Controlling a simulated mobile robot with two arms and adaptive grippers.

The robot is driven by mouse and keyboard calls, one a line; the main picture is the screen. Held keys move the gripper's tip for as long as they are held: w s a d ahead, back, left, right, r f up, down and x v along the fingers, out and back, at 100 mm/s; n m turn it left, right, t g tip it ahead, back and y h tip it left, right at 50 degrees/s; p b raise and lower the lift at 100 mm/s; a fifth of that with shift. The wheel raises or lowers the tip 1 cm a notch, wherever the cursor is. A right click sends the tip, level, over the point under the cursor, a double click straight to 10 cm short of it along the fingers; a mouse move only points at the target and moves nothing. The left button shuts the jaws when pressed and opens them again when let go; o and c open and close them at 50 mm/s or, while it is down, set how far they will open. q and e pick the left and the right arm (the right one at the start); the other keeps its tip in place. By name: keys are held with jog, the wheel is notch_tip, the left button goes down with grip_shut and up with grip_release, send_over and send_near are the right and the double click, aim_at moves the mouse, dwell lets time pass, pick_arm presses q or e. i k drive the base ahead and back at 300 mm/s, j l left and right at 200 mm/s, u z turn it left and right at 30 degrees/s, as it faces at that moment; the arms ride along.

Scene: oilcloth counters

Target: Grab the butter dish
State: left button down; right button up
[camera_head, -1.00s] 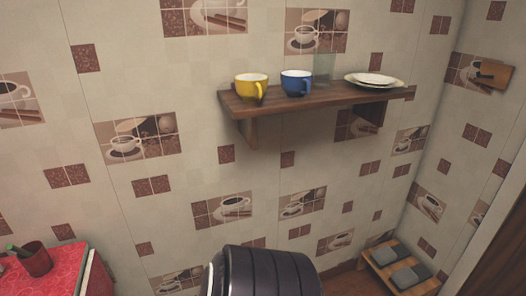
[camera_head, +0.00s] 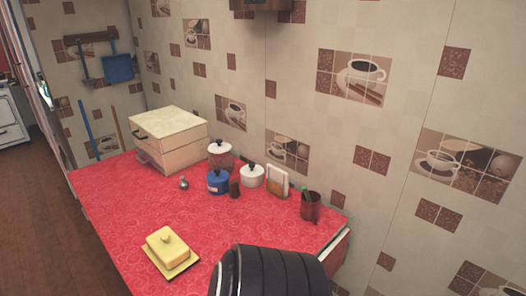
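The yellow butter dish (camera_head: 167,249) with its domed, knobbed lid sits on the red patterned counter (camera_head: 128,208), near its front edge at the lower left of the view. A black ribbed part of my own body fills the bottom middle, to the right of the dish and apart from it in the picture. Neither of my grippers is in view.
A cream bread box (camera_head: 168,138) stands at the back of the counter. Pots, including a blue pot (camera_head: 217,181) and a white pot (camera_head: 251,176), a napkin holder (camera_head: 277,181) and a dark red cup (camera_head: 311,206) line the wall. Counter around the dish is clear.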

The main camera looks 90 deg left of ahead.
aim_at(170, 254)
jog(key=u, duration=3.6)
